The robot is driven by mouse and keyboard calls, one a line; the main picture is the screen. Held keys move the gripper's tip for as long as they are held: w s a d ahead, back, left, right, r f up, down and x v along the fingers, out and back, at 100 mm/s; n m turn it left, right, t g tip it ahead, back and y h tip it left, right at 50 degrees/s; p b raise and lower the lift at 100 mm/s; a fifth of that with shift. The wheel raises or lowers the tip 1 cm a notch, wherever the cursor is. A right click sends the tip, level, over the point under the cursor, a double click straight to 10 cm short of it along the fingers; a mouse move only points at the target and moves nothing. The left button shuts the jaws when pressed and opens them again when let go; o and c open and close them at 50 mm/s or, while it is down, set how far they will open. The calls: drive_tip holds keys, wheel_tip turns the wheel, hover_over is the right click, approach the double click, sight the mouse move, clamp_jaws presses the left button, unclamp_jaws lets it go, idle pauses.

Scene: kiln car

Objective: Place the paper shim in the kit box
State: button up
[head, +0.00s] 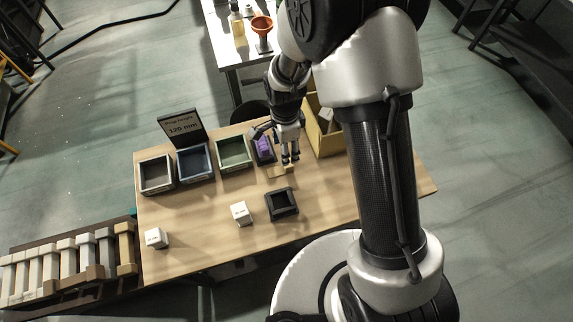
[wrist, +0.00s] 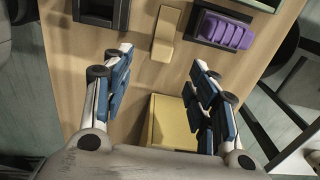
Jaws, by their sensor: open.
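My gripper (head: 289,160) is open and empty above the table, with its fingers wide apart in the wrist view (wrist: 160,90). A tan flat piece with a raised block at one end (wrist: 165,35) lies beyond the fingertips; it shows partly beneath my gripper in the head view (head: 278,171). I cannot tell whether it is the paper shim. A yellow-tan open box (head: 324,145) stands right of my gripper and may be the kit box. A yellow-tan surface between the fingers in the wrist view (wrist: 170,122) looks like part of it. No label confirms either.
A purple ridged part (wrist: 228,31) sits in a dark holder beside the tan piece. Grey (head: 156,190), blue (head: 195,177) and green (head: 234,166) bins line the back. A black open box (head: 282,217) and white blocks (head: 240,213) (head: 156,238) stand in front, with bare table between.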

drive_tip(key=b, duration=0.1)
approach(280, 168)
drive_tip(key=shift+s+d+f, duration=0.2)
drive_tip(key=shift+d+f, duration=0.15)
drive_tip(key=shift+d, duration=0.1)
drive_tip(key=shift+s+d+f, duration=0.15)
drive_tip(key=shift+d+f, duration=0.2)
drive_tip(key=shift+d, duration=0.1)
drive_tip(key=f, duration=0.1)
drive_tip(key=f+b, duration=0.1)
drive_tip(key=f, duration=0.1)
drive_tip(key=f+b, duration=0.1)
drive_tip(key=f, duration=0.1)
drive_tip(key=shift+w+a+f, duration=0.1)
drive_tip(key=shift+a+f, duration=0.05)
drive_tip(key=shift+a, duration=0.1)
drive_tip(key=shift+c, duration=0.5)
drive_tip(key=c, duration=0.9)
drive_tip(key=shift+c, duration=0.2)
drive_tip(key=shift+r, duration=0.2)
